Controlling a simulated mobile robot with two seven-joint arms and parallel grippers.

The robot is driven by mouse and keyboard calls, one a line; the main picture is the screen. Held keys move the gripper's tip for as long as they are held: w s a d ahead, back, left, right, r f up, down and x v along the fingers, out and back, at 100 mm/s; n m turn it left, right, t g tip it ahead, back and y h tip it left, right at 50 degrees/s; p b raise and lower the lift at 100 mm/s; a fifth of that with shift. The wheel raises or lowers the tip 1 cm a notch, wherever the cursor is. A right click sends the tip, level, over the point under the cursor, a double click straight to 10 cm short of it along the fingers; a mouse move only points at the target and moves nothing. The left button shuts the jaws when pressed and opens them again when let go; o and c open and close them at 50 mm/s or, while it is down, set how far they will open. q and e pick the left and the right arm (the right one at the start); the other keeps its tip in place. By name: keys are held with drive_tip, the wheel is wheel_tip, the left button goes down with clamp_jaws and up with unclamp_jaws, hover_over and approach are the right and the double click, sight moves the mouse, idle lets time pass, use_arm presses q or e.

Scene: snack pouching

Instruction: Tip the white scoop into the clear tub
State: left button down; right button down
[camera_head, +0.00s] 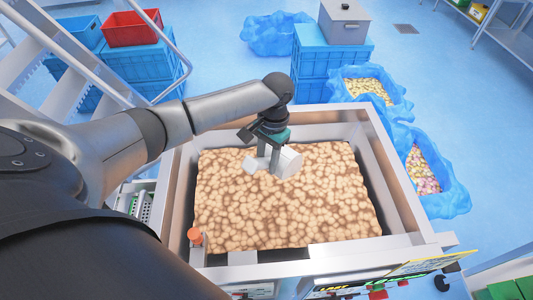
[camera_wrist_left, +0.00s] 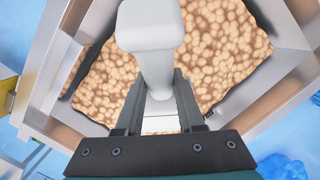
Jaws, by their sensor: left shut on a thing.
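The white scoop (camera_head: 289,162) is in my left gripper (camera_head: 268,150), over the bed of brown snack pieces (camera_head: 230,205) in the large metal bin (camera_head: 186,205). In the left wrist view the fingers of my left gripper (camera_wrist_left: 160,95) close on the scoop's pale handle (camera_wrist_left: 153,75); the scoop's wider part (camera_wrist_left: 148,25) reaches toward the top edge. I cannot tell whether the scoop touches the pieces or what it holds inside. I cannot make out the clear tub in either view. My right gripper is not in view.
Blue-lined crates of snacks (camera_head: 438,195) stand right of the bin. Stacked blue crates with a grey box (camera_head: 345,22) stand behind it. A red crate (camera_head: 132,28) and a metal stair rail are at the left. An orange knob (camera_head: 195,236) is at the bin's near-left corner.

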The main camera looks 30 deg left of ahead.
use_arm(q)
drive_tip(key=shift+f, duration=0.5)
drive_tip(key=w+f+t+b, duration=0.2)
drive_tip(key=f+b, duration=0.9)
drive_tip(key=b, duration=0.3)
drive_tip(key=w+f+t+b, duration=0.2)
drive_tip(key=f+b, duration=0.9)
drive_tip(key=b, duration=0.3)
drive_tip(key=s+r+t+p, duration=0.1)
drive_tip(key=r+p, duration=0.6)
drive_tip(key=p, duration=0.1)
drive_tip(key=s+r+t+p, duration=0.1)
drive_tip(key=s+r+p, duration=0.1)
drive_tip(key=r+p, duration=0.5)
drive_tip(key=s+r+h+p, duration=0.1)
drive_tip(key=r+p, duration=0.6)
drive_tip(key=p, duration=0.4)
drive_tip(key=shift+s+t, duration=0.35)
drive_tip(key=shift+t, duration=0.05)
